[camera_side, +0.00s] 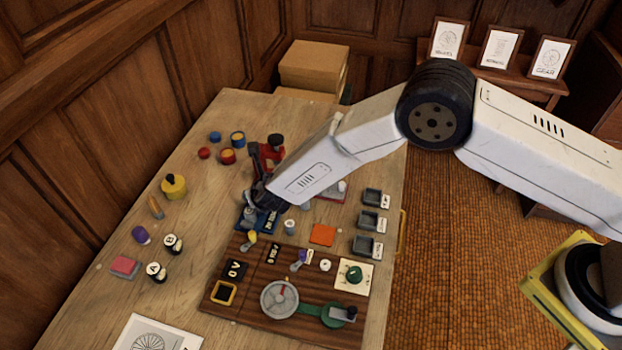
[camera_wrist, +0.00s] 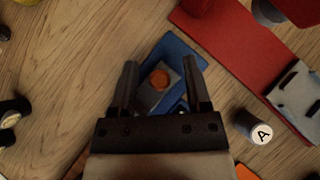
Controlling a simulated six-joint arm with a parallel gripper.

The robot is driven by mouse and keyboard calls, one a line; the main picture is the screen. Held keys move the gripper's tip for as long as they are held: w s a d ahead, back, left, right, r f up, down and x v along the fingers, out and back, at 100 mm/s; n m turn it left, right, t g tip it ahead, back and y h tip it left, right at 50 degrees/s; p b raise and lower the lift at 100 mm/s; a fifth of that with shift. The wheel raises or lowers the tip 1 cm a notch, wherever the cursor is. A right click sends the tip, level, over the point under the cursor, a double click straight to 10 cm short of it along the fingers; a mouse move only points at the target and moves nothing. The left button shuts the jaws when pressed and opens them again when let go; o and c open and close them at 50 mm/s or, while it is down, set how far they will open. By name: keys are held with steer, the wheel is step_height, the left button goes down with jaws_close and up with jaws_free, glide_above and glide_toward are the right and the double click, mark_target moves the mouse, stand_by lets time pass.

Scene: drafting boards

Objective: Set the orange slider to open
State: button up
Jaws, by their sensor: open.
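The orange slider knob (camera_wrist: 159,78) sits on a grey block on a blue base (camera_wrist: 178,50) in the wrist view. My gripper (camera_wrist: 160,63) is open above it, one finger on each side of the knob, and I cannot tell whether they touch it. In the side view, my gripper (camera_side: 258,198) reaches down over the blue base (camera_side: 266,222), which carries unreadable white lettering. My wrist hides the orange knob there. The slider's exact position along its base is hard to tell.
A brown panel (camera_side: 236,306) with dials and switches lies in front, near an orange square (camera_side: 322,235). The table's left side has loose objects.

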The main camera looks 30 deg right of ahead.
jaws_close()
steer(key=shift+w, duration=0.1)
stand_by(1.2)
